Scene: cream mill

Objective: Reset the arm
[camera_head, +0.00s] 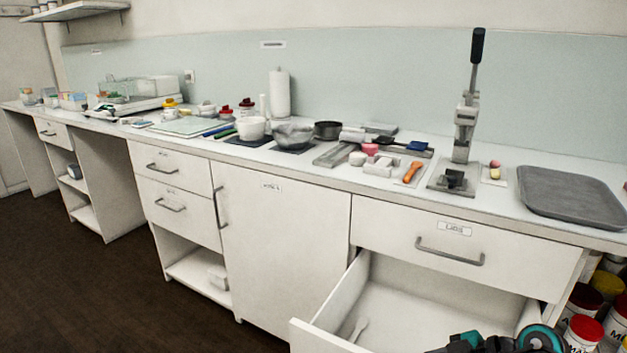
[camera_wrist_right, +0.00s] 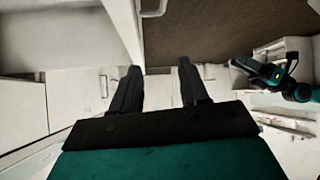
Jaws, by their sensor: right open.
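My right gripper (camera_wrist_right: 157,85) is open and empty in the right wrist view, its two dark fingers apart, with white cabinet fronts behind them. In the head view part of my arm, black and teal, shows at the bottom right, in front of the open drawer (camera_head: 400,312); no fingertips show there. In the right wrist view another black and teal arm of mine shows at the right; whether its gripper is open or shut cannot be made out.
A lever press (camera_head: 465,120) and a grey tray (camera_head: 570,196) stand on the counter's right part. The dark floor at left is clear.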

